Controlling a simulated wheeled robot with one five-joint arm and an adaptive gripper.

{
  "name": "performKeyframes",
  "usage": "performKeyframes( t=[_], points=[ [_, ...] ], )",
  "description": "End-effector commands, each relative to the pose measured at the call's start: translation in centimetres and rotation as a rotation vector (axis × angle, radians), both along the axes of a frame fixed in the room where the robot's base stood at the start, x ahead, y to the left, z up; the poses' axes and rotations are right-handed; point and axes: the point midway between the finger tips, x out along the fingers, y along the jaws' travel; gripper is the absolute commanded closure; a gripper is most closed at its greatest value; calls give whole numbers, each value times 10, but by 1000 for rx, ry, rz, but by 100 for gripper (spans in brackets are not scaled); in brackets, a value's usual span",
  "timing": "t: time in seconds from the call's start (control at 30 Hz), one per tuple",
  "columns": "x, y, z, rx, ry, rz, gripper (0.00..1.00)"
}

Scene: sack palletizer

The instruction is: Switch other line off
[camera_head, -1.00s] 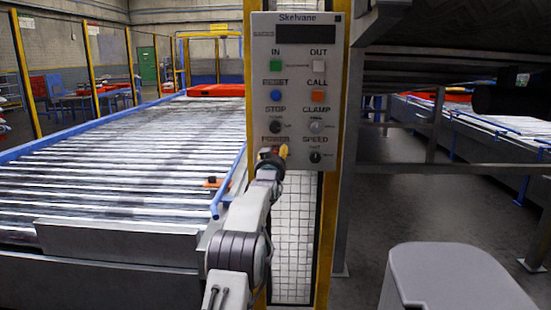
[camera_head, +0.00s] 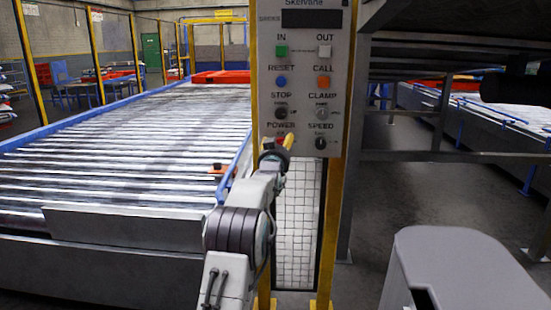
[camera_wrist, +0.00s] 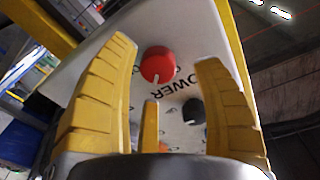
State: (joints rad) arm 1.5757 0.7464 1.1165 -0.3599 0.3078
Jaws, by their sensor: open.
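The control panel (camera_head: 300,95) is a grey box on a yellow post, with labelled buttons and knobs. The red POWER knob (camera_wrist: 157,65) shows in the wrist view with a light pointer mark, ahead of and between my fingers. In the head view the knob is mostly hidden behind my gripper (camera_head: 280,145). My gripper's yellow fingers also show in the wrist view (camera_wrist: 172,100), spread apart and empty. I see no contact with the knob. The black STOP knob (camera_head: 281,112) sits above the POWER label, and the SPEED knob (camera_head: 320,142) is to its right.
A roller conveyor (camera_head: 120,150) with blue rails runs at the left. Another conveyor (camera_head: 480,120) lies at the right behind a grey frame. A wire mesh panel (camera_head: 300,215) is below the control panel. Grey floor is open at right.

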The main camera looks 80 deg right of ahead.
Motion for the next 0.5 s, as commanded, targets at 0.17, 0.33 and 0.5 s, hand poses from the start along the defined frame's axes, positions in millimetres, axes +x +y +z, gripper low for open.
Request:
performKeyframes(
  t=[0.17,0.33,0.5],
  points=[
    [0,18,0,0,0,0,39],
    [0,37,-2,0,0,0,39],
    [0,56,-2,-1,0,0,39]
  ],
)
